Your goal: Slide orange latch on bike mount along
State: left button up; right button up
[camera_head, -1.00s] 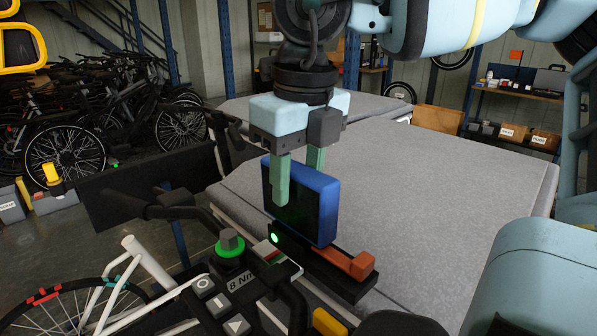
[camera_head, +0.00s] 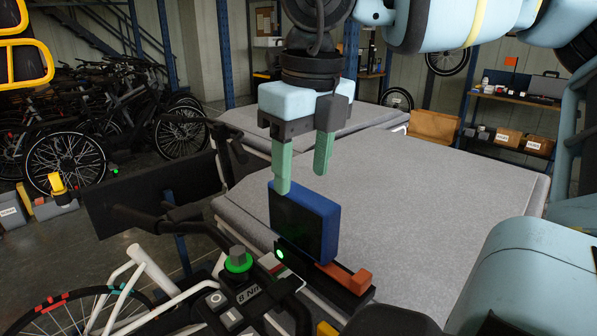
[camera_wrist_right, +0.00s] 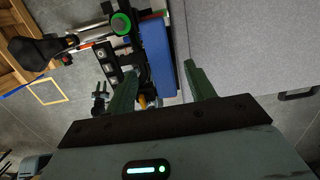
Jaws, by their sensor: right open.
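The orange latch (camera_head: 360,281) lies along the black bike mount (camera_head: 340,283), its raised end near the mount's right end. A blue, dark-faced box (camera_head: 318,218) stands upright on the mount and hides part of the latch. A green light glows at the mount's left end. In the right wrist view, the blue box (camera_wrist_right: 157,55) shows between the fingers. My left gripper is not in view.
The handlebar with a green-ringed button (camera_head: 238,261) and keypad is left of the mount. A large grey padded surface (camera_head: 430,200) spreads behind and right of it. A dark panel (camera_head: 150,193) stands at left.

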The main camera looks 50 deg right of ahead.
aim_at(360, 282)
jog(key=k, duration=1.5)
